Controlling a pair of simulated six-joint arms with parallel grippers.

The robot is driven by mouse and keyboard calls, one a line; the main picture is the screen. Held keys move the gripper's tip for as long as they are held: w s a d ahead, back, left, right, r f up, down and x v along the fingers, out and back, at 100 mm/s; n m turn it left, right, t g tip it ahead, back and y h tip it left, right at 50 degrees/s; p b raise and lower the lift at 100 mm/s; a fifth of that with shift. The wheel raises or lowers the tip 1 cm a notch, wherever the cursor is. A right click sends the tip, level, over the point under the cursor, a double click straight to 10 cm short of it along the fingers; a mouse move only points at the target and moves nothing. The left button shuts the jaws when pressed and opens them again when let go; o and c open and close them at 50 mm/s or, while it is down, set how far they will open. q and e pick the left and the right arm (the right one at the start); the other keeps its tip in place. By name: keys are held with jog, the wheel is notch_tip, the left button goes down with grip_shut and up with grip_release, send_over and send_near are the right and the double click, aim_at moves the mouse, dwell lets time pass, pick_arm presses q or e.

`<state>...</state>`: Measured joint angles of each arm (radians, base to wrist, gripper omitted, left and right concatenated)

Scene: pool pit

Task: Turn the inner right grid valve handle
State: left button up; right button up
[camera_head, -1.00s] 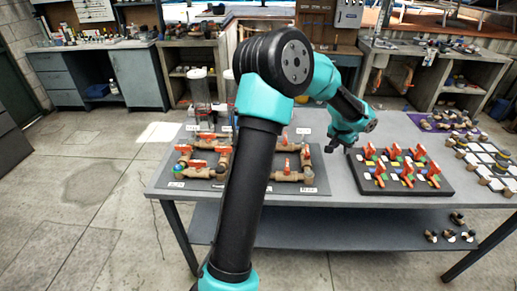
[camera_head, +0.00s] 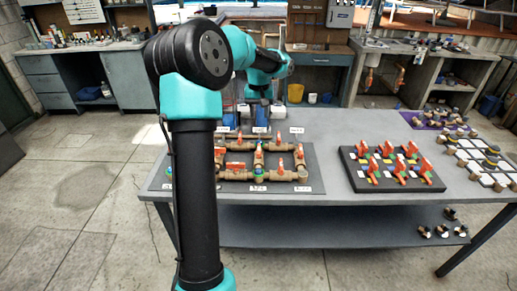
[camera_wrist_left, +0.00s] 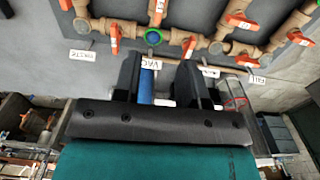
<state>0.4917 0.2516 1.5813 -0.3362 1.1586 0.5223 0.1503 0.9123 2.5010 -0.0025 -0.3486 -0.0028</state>
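The brown pipe grid with orange valve handles lies on a dark panel (camera_head: 320,178) on the grey table. One orange handle (camera_head: 280,167) is at its right inner part, and another stands upright near the middle (camera_head: 258,157). My left arm hides the grid's left part. I cannot tell for sure which handle is the inner right one. My left gripper (camera_head: 259,106) points down behind the grid, apart from the handles. In the left wrist view the gripper (camera_wrist_left: 160,84) is open and empty, with pipes and orange handles beyond its fingers. My right gripper is not in view.
A black board (camera_head: 390,183) with several orange-handled valves lies right of the grid. White tiles (camera_head: 480,160) with fittings are at the table's right end. Small labels (camera_head: 296,131) stand behind the grid. Loose fittings (camera_head: 440,231) lie on the lower shelf.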

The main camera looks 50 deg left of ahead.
aim_at(259, 148)
pick_arm(q)
notch_tip(259, 148, down, 17)
jog(key=shift+r, duration=0.1)
dwell(0.5)
jog(key=shift+c, duration=0.4)
grip_shut()
